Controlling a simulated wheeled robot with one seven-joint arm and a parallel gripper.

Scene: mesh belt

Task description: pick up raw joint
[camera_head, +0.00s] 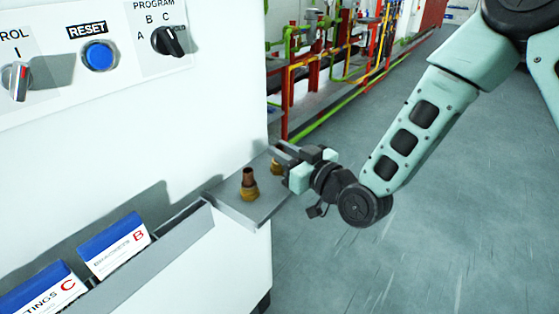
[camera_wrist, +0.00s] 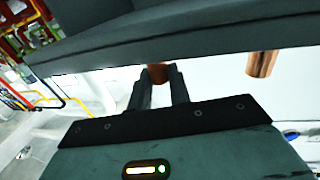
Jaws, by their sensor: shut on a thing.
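Two raw joints are at the small grey shelf (camera_head: 222,207) on the side of the white machine. One raw joint (camera_head: 249,186), brass-coloured below with a copper-brown top, stands upright on the shelf, clear of my gripper. The other raw joint (camera_head: 277,167) is farther back, between the fingers of my gripper (camera_head: 281,157), which are shut on it and partly hide it. In the wrist view the held joint (camera_wrist: 158,72) shows as a copper piece between the two fingertips. The free joint (camera_wrist: 262,64) shows to the right. I cannot tell whether the held joint touches the shelf.
The white machine panel carries a blue reset button (camera_head: 98,56) and a program knob (camera_head: 168,41). A grey holder with booklets (camera_head: 113,243) is at the lower left. Coloured pipes (camera_head: 330,55) stand behind. The floor at right is clear.

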